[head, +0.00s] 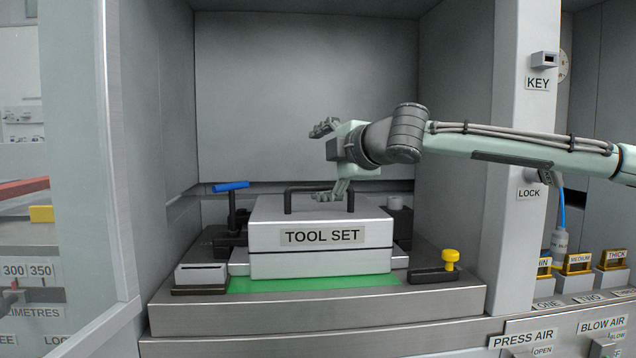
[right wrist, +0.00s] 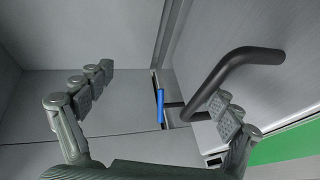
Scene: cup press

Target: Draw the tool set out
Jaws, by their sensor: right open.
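The tool set (head: 315,260) is a light grey block with a "TOOL SET" label. It sits on a green strip (head: 312,283) on the steel bed inside the press bay. A black bar handle (head: 290,198) stands on its top. My right gripper (head: 322,162) is open and empty, reaching in from the right above the tool set, with its lower finger close to the handle's top bar. In the right wrist view, the handle (right wrist: 240,58) lies by the right finger of my open gripper (right wrist: 163,90), not between the fingers. Whether they touch is unclear. My left gripper is not in view.
A blue-handled lever (head: 231,187) stands left of the tool set and also shows in the right wrist view (right wrist: 160,104). A yellow knob (head: 450,256) is at the right on the bed. The "KEY" and "LOCK" pillar (head: 522,150) bounds the bay at right.

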